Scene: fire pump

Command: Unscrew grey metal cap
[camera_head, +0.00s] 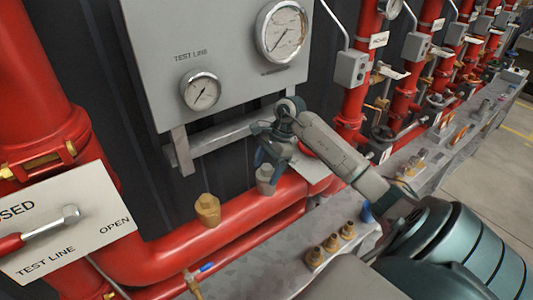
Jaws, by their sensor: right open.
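The grey metal cap (266,178) stands upright on the red horizontal pipe (235,215), below the gauge panel. My right gripper (262,152) is just above the cap, with its arm coming in from the lower right. Its dark jaws point down over the cap's top and partly hide it. The jaws are open; I cannot tell whether they touch the cap. My left gripper is not in the view.
A brass cap (207,210) sits on the same pipe to the left. The grey gauge panel (230,60) is behind the gripper. Brass fittings (331,243) stand on the grey ledge at the front. A lever (45,228) is at the left.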

